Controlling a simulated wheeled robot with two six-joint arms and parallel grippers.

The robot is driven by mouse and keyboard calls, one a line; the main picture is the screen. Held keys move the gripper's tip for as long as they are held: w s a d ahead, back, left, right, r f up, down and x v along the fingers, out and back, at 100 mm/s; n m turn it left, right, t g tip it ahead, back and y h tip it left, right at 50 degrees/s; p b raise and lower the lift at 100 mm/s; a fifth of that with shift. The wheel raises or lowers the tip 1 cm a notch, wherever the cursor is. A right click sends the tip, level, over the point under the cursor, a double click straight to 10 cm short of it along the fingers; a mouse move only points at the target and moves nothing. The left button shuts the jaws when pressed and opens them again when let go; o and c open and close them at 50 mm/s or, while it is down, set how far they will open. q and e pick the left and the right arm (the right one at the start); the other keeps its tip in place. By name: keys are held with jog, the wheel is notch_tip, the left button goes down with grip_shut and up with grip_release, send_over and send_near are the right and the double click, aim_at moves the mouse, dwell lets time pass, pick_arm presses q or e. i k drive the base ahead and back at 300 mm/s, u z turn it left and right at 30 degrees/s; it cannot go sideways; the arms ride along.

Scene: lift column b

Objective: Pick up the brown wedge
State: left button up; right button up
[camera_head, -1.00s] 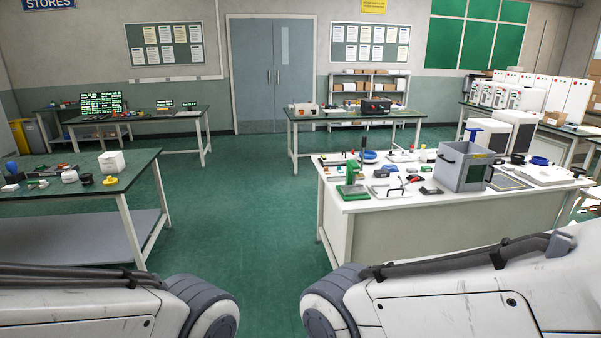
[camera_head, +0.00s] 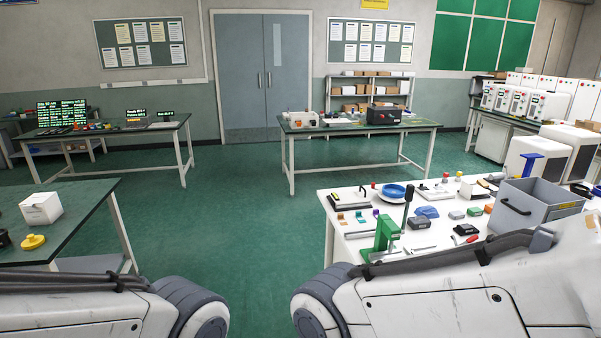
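I cannot make out a brown wedge for certain in the head view. A small orange-brown piece (camera_head: 488,208) lies on the white-topped table (camera_head: 345,205) at the right, but its shape is too small to tell. Beside it are small grey and greenish blocks (camera_head: 457,214). Neither of my grippers is in view. Only upper parts of my two arms show along the bottom edge.
The white-topped table also carries a green lever press (camera_head: 387,236), a blue dish (camera_head: 391,191) and a grey bin (camera_head: 535,203).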

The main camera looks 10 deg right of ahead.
aim_at(482, 182)
jog(key=i, duration=7.9)
jog(key=z, duration=4.45)
jog(key=i, duration=1.05)
jog(key=u, duration=0.05)
